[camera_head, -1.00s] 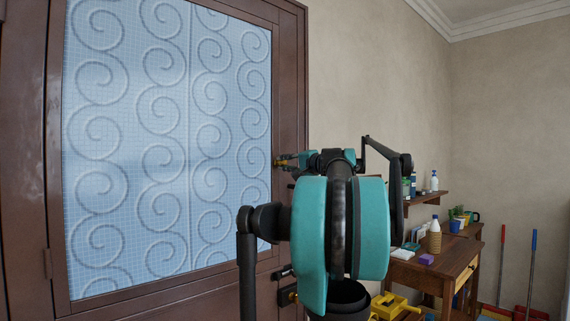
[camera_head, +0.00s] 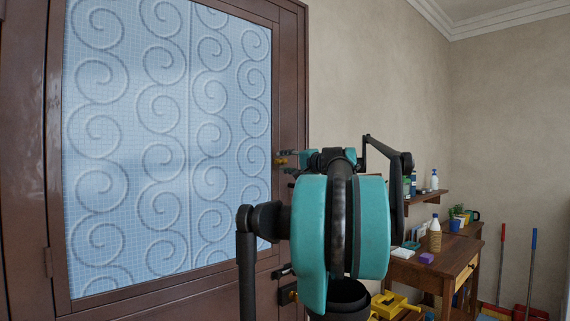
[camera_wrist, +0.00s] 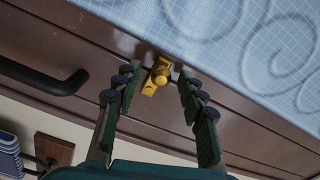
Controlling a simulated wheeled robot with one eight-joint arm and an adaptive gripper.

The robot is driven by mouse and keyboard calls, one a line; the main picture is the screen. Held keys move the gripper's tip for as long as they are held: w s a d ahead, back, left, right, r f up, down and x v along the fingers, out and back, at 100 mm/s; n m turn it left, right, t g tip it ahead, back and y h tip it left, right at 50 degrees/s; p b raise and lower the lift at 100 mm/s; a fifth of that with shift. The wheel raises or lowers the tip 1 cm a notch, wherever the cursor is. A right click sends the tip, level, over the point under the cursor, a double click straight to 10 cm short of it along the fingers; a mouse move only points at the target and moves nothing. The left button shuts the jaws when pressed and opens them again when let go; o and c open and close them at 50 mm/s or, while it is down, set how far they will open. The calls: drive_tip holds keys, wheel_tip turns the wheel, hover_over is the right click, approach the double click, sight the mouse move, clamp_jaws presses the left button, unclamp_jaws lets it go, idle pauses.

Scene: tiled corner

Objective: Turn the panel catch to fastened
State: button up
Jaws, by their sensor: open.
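The panel catch is a small brass-yellow piece with a round knob on a short bar, mounted on the brown door frame beside the blue patterned panel (camera_head: 150,150). In the wrist view the catch (camera_wrist: 161,76) sits between my two fingers, near the panel edge, its bar slanting from upper right to lower left. My gripper (camera_wrist: 156,82) is open around it, with a visible gap on each side. In the head view the catch (camera_head: 279,161) shows as a small yellow spot at the fingertips, and my arm hides much of the gripper.
A black door handle (camera_wrist: 45,79) stands out from the brown frame to the left in the wrist view. At right in the head view are a wooden desk (camera_head: 432,272) with bottles, a wall shelf (camera_head: 428,197) and yellow equipment (camera_head: 392,304) low down.

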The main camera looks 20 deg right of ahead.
drive_tip(key=v, duration=1.1)
drive_tip(key=shift+s, duration=0.4)
drive_tip(key=s+a+f+n+g, duration=0.1)
drive_tip(key=a+f+n+g, duration=0.15)
drive_tip(key=a+f, duration=0.6)
drive_tip(key=s+a+f+n+g, duration=0.1)
drive_tip(key=s+a+f+g, duration=0.2)
drive_tip(key=f, duration=1)
drive_tip(key=a+f+n+g, duration=0.25)
drive_tip(key=a+f, duration=0.45)
drive_tip(key=f, duration=0.4)
drive_tip(key=s+a+f+n+g+h, duration=0.1)
drive_tip(key=s+f+n+g+h, duration=0.1)
drive_tip(key=s+f, duration=0.8)
drive_tip(key=s+a+f+n+g+h, duration=0.2)
drive_tip(key=s+f+h, duration=0.2)
drive_tip(key=s+f, duration=0.7)
wheel_tip(320, 180, down, 7)
drive_tip(key=shift+a+r+n+g, duration=0.1)
drive_tip(key=shift+a+n+g, duration=0.1)
drive_tip(key=shift+n+g, duration=0.2)
